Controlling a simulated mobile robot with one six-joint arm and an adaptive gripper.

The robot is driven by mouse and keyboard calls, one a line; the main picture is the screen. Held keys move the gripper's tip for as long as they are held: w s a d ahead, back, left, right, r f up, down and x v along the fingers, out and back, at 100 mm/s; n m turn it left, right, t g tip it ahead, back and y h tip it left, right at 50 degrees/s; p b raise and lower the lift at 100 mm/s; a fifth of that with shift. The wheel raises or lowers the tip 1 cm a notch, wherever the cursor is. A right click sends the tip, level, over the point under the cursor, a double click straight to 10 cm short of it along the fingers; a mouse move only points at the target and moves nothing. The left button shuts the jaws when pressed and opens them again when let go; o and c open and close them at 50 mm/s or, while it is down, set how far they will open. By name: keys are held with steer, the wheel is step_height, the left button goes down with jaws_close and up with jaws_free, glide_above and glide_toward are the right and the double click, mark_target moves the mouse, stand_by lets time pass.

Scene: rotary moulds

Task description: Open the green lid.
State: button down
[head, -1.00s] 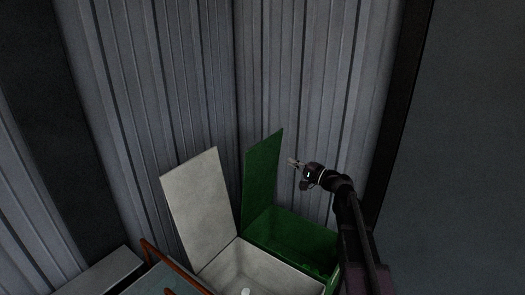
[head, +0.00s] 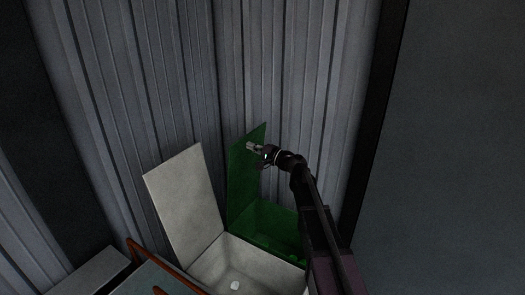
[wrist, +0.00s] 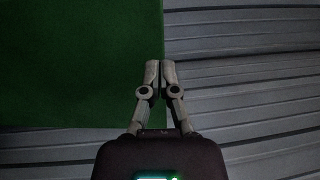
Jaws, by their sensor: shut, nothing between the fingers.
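The green lid (head: 240,182) stands raised at the back of the green bin (head: 270,228), whose inside shows. In the wrist view the green lid (wrist: 75,65) fills the upper left, with its edge beside the fingers. My gripper (head: 250,146) is shut and empty, high near the lid's upper part. In the wrist view its fingertips (wrist: 160,65) are together near the lid's edge. Whether they touch the lid I cannot tell. My arm hides part of the bin's right side.
A white bin (head: 215,262) with a raised white lid (head: 185,205) stands left of the green one. A small pale object (head: 235,285) lies in it. Corrugated walls (head: 280,80) rise close behind. An orange-brown rail (head: 165,263) is at the lower left.

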mark_target(240, 141)
steer(key=shift+x, duration=1.8)
